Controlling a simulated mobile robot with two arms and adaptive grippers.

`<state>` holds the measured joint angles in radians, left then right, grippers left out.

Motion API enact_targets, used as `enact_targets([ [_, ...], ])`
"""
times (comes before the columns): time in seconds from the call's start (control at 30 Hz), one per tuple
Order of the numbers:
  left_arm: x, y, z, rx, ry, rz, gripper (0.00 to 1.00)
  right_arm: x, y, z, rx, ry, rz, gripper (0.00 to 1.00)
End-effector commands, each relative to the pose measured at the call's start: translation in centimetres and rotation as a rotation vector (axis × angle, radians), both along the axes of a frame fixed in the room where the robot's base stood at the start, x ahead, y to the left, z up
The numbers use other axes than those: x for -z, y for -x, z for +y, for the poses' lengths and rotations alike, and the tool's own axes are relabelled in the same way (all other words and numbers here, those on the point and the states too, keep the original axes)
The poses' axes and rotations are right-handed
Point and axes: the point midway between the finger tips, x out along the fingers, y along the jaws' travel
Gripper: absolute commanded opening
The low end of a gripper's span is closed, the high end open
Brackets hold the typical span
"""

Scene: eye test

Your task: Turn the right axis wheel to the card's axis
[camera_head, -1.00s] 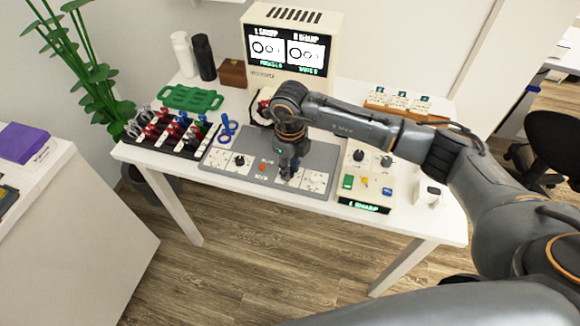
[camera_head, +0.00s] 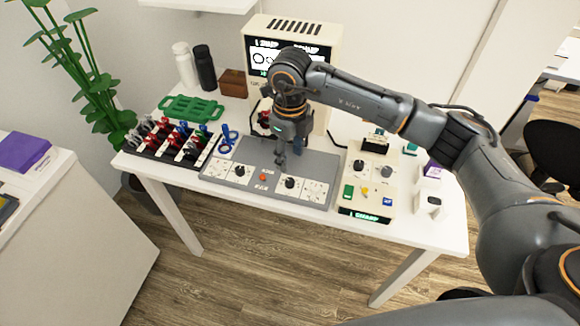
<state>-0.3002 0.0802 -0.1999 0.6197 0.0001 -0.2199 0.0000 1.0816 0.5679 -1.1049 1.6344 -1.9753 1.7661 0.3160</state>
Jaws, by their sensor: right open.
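The grey panel (camera_head: 213,171) lies on the white table. It has a black left wheel (camera_head: 240,170) and a black right axis wheel (camera_head: 290,183), each on a white dial plate, with a red button (camera_head: 263,178) between them. My right gripper (camera_head: 290,155) points down over the panel, beyond the right wheel and apart from it. It is open and empty. A dark holder with a pale card (camera_head: 375,146) stands at the back of the cream console; the card's marking is too small to read. My left gripper is out of view.
A cream screen unit (camera_head: 268,26) stands behind, partly hidden by my right arm. The cream console (camera_head: 345,209) stands right of the panel. A lens rack (camera_head: 165,149), blue trial frame (camera_head: 228,140) and green tray (camera_head: 190,107) are at left.

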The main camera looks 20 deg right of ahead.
Motion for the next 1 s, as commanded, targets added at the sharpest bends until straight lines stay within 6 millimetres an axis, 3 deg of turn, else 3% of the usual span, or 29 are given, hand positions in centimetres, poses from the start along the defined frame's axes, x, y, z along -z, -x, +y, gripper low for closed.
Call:
enact_targets([
  [0.23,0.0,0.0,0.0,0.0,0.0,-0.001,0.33,-2.5,0.0,0.0,-0.001,0.001,0.001,0.47],
  [0.77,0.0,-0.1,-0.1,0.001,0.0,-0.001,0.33,-2.6,0.1,0.1,-0.001,-0.002,0.002,0.47],
  [0.87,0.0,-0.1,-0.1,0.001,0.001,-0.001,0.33,-2.2,0.5,1.4,-0.017,-0.05,0.007,0.47],
  [0.97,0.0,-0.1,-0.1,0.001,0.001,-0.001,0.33,-1.4,1.8,5.2,-0.057,-0.2,0.025,0.47],
  [1.0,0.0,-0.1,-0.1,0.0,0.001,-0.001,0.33,-1.2,2.7,7.5,-0.076,-0.294,0.035,0.47],
])
